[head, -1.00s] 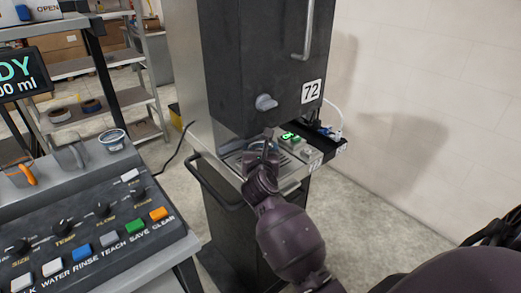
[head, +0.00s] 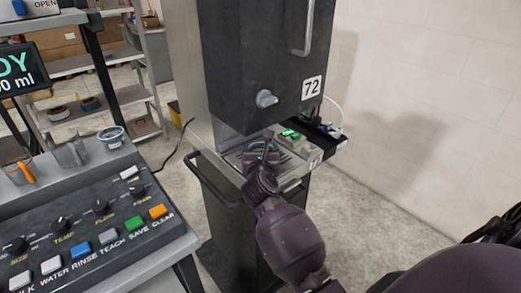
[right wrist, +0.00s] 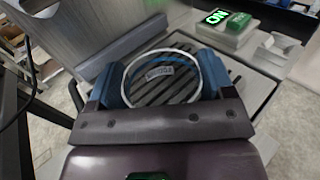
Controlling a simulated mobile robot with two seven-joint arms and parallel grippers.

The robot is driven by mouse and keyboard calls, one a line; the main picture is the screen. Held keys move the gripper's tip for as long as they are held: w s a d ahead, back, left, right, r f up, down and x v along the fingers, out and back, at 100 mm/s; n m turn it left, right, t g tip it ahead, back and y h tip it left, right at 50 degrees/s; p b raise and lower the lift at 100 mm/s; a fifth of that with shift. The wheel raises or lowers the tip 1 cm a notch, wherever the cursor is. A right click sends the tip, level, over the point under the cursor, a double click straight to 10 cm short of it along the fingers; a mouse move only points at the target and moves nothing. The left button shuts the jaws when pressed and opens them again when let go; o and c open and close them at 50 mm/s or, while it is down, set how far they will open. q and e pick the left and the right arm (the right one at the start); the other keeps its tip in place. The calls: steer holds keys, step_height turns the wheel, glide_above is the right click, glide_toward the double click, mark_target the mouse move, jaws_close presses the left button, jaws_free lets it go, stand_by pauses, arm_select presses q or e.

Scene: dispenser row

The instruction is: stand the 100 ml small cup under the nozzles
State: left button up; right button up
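In the right wrist view, the small cup (right wrist: 160,49) shows as a pale round rim with a blue band and a small label that is too blurred to read. It is over the slatted drip tray (right wrist: 262,92) of the dispenser. The two blue fingers of my right gripper (right wrist: 162,80) lie against opposite sides of it. In the head view, my right gripper (head: 264,162) is low over the tray, below the dark dispenser body (head: 250,70), and mostly hides the cup. Whether the cup's base touches the tray I cannot tell. The nozzles are hidden. My left gripper is out of view.
A green-lit ON switch (right wrist: 217,17) sits beside the tray. A bar handle (head: 215,190) runs below the tray.

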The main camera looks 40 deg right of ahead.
steer(key=o, duration=0.4)
steer(key=v, duration=0.9)
steer(key=shift+s+a, duration=0.1)
steer(key=shift+s, duration=0.15)
steer(key=shift+s+a, duration=0.4)
steer(key=shift+s, duration=0.1)
